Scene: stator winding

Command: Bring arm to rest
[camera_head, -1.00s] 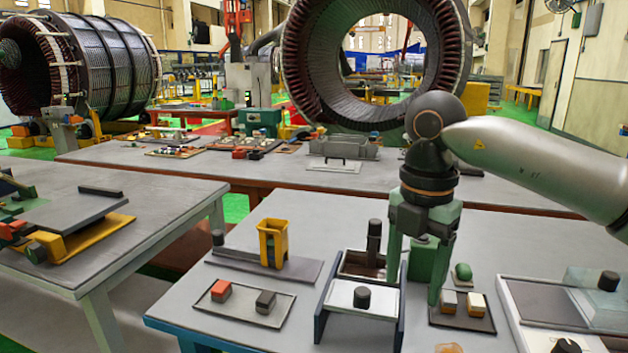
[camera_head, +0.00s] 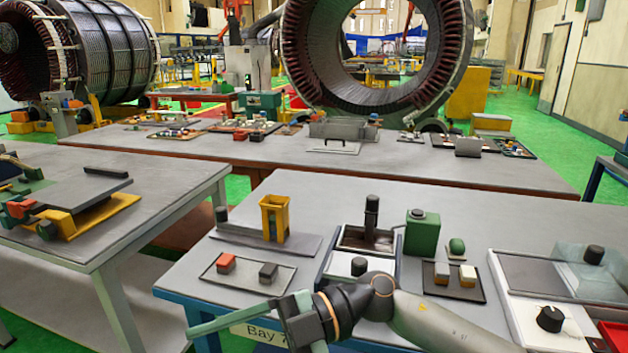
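My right arm comes in from the lower right, and its gripper (camera_head: 222,340) hangs low at the front edge of the near table. Its green fingers point left. The upper finger shows clearly, while the lower one is mostly cut off by the bottom of the picture; the wide spacing at the finger bases shows the gripper open. I see nothing held in it. My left gripper is not in view.
The near table (camera_head: 500,216) carries a yellow bin (camera_head: 274,216), a blue-sided fixture with a black-knobbed plate, a green box (camera_head: 422,232), a small tray with two blocks (camera_head: 455,274) and a white unit (camera_head: 508,300) at right. Another table (camera_head: 160,170) stands at left.

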